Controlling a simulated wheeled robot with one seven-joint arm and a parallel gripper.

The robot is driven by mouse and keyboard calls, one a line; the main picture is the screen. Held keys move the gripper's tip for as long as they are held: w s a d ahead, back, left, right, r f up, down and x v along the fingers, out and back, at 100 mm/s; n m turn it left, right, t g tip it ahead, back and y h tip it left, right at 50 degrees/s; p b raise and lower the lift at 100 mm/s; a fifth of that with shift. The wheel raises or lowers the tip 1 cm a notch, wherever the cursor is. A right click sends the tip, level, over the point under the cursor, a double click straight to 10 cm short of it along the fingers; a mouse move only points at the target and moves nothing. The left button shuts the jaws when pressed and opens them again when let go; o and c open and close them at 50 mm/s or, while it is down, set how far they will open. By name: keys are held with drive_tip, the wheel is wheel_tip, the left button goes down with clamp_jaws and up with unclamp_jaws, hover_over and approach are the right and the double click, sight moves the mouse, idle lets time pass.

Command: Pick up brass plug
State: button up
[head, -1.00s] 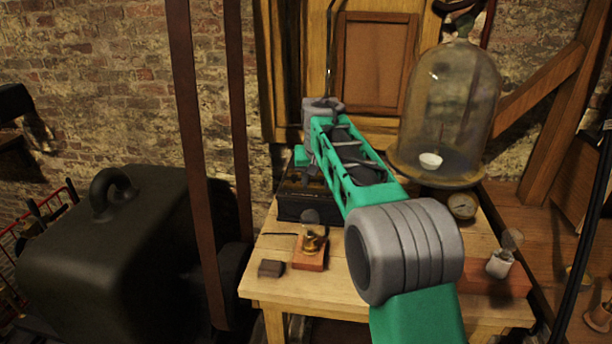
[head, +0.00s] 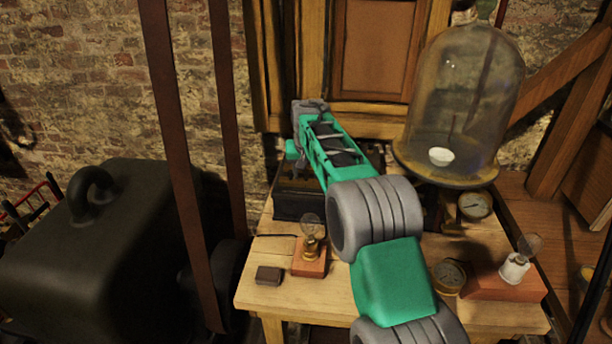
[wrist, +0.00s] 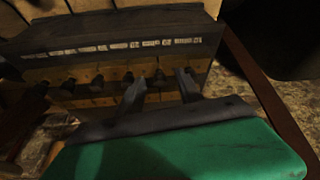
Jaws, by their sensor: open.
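A dark box (head: 290,206) stands at the back left of the table, partly behind my arm. The wrist view shows this box (wrist: 110,45) close up, with a pale strip of markings and a wooden strip carrying a row of several dark plugs (wrist: 98,82). Light is dim, and I cannot tell which of them is the brass plug. My gripper (wrist: 162,85) is open, its two grey fingers apart over the row near its right end. Nothing clear shows held between them. In the head view the fingertips cannot be made out.
A small bulb on a wooden base (head: 310,262) and a brown block (head: 269,276) sit in front of the box. A glass bell jar (head: 462,105), gauges (head: 449,276) and a white-socketed lamp (head: 515,267) stand to the right. Brown belts (head: 180,160) hang at left.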

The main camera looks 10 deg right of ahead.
drive_tip(key=shift+w+f, duration=0.15)
drive_tip(key=shift+f, duration=0.05)
clamp_jaws()
idle(0.3)
